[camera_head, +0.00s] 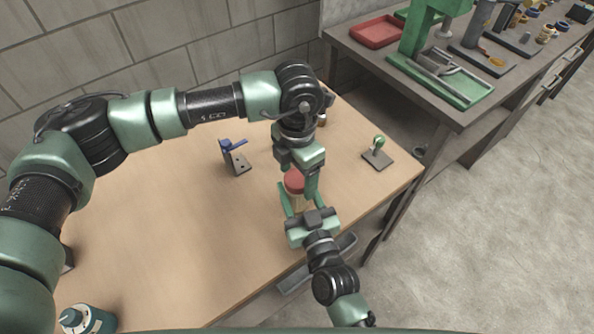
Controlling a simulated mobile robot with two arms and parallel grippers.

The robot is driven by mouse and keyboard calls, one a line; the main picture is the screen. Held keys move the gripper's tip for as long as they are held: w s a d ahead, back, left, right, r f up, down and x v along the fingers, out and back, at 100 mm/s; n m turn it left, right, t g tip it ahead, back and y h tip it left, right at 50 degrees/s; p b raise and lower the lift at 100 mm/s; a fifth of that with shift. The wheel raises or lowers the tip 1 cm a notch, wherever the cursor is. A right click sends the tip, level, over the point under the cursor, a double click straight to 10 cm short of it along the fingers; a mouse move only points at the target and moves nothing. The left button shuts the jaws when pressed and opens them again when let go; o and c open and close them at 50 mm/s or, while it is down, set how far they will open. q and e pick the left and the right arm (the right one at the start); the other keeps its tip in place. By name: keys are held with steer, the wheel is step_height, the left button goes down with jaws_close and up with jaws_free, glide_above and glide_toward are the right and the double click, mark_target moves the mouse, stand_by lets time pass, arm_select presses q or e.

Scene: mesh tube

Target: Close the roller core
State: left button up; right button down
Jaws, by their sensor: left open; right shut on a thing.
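A small upright piece with a round red top (293,181) and a pale body (299,203) stands near the right edge of the wooden table; I take it to be the roller core. My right gripper (297,200) comes from the near side and is shut on its pale body. My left gripper (303,176) reaches down from above with its jaws open, close over and beside the red top. One left finger passes to the right of the red top. Whether it touches is not clear, and the grippers hide part of the piece.
A blue-handled fixture on a grey plate (237,162) stands left of the grippers. A green-knobbed piece on a dark plate (377,153) is to the right. A teal device with a dial (87,320) sits at the lower left. The table's middle (175,230) is clear.

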arm_select(q)
steer(key=c, duration=1.5)
steer(key=o, duration=1.7)
steer(key=shift+c, duration=0.2)
steer(key=shift+r, duration=0.15)
step_height(320, 180, up, 12)
arm_select(e)
steer(key=c, duration=0.6)
jaws_free()
steer(key=shift+o, duration=0.2)
steer(key=shift+s, duration=0.1)
